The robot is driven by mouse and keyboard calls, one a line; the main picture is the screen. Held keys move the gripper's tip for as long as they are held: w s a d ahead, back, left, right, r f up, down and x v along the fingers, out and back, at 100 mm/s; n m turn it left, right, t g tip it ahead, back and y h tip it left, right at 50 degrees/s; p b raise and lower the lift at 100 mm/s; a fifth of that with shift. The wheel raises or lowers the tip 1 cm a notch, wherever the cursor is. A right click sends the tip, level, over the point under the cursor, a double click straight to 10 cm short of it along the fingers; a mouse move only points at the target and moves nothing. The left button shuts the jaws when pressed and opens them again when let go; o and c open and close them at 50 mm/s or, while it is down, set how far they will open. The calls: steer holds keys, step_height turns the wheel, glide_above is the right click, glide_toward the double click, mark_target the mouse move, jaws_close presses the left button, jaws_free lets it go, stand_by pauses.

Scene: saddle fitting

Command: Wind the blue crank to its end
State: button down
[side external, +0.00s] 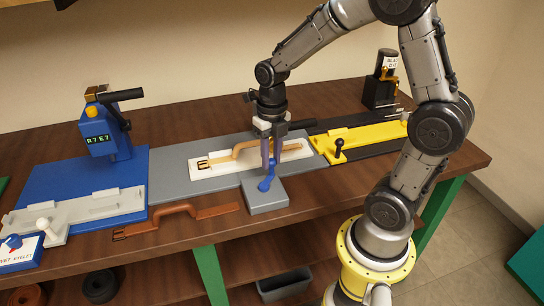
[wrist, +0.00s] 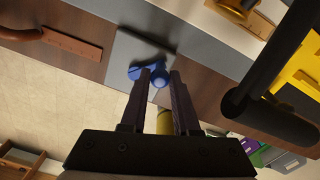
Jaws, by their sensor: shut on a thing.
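The blue crank (side external: 265,185) sits on a grey block (side external: 270,203) at the front of the grey plate. My gripper (side external: 270,166) points down over it, with its fingers around the crank's upright knob. In the wrist view the crank (wrist: 136,72) shows its arm reaching left from the fingertips, and its round blue knob is between the two fingers (wrist: 160,77). The gripper is shut on this knob. The fingers hide part of the knob in the side view.
A tan strap (side external: 248,148) lies on a white panel behind the gripper. A yellow fixture (side external: 345,143) with a black knob stands to the right. A blue press (side external: 105,135) is at the left. A brown strap (side external: 180,214) lies on the bench in front.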

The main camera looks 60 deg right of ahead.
steer(key=shift+w, duration=0.1)
steer(key=c, duration=0.7)
jaws_free()
steer(key=shift+o, duration=0.2)
step_height(320, 180, up, 14)
steer(key=shift+d+f, duration=0.1)
